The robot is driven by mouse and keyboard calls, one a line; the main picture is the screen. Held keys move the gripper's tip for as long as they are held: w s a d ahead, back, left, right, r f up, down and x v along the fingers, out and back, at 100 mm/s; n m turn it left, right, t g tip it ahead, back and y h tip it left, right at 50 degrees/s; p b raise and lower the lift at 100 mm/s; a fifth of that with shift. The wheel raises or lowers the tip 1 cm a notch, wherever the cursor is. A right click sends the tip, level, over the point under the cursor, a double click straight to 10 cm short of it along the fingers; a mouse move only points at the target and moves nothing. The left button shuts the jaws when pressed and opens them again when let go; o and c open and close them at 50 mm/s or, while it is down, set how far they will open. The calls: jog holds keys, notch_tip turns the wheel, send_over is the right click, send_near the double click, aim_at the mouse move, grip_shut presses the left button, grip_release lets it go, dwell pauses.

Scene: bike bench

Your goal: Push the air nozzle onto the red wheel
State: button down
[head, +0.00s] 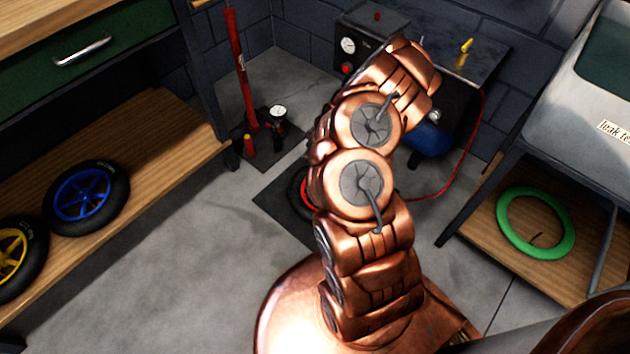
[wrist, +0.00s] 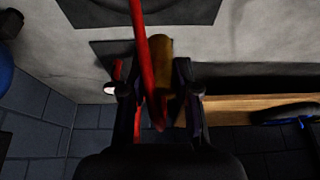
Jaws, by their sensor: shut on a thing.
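My gripper (wrist: 158,92) is shut on a brass-coloured cylinder, which I take to be the air nozzle (wrist: 161,55). A red hose (wrist: 140,25) runs across beside the nozzle in the wrist view. In the head view my copper arm hides my gripper and the nozzle. The red wheel (head: 302,187) lies on a dark mat on the floor, with only a sliver of its edge showing left of my arm.
A compressor (head: 430,135) with a red hose stands behind my arm. A red floor pump (head: 236,70) with a gauge stands back left. Blue (head: 87,197) and yellow (head: 14,252) wheels sit on the left shelf. A green tyre (head: 536,222) lies right. Bare floor (head: 165,285) is front left.

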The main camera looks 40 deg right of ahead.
jog(key=shift+s+f, duration=0.35)
jog(key=shift+f, duration=0.4)
jog(key=shift+s+f, duration=0.35)
jog(key=shift+f, duration=0.35)
jog(key=shift+f+b, duration=0.1)
jog(key=shift+b, duration=0.25)
jog(key=shift+f, duration=0.1)
jog(key=s+a+f+m+b, duration=0.2)
jog(key=f+m+b, duration=0.3)
jog(key=f, duration=0.6)
jog(key=a+b, duration=0.1)
jog(key=b, duration=0.1)
jog(key=shift+s+a+g+y+b, duration=0.15)
jog(key=shift+s+g+y+b, duration=0.15)
jog(key=shift+s+g, duration=0.1)
jog(key=shift+w+r+n, duration=0.1)
jog(key=shift+w+n, duration=0.05)
jog(key=shift+n, duration=0.15)
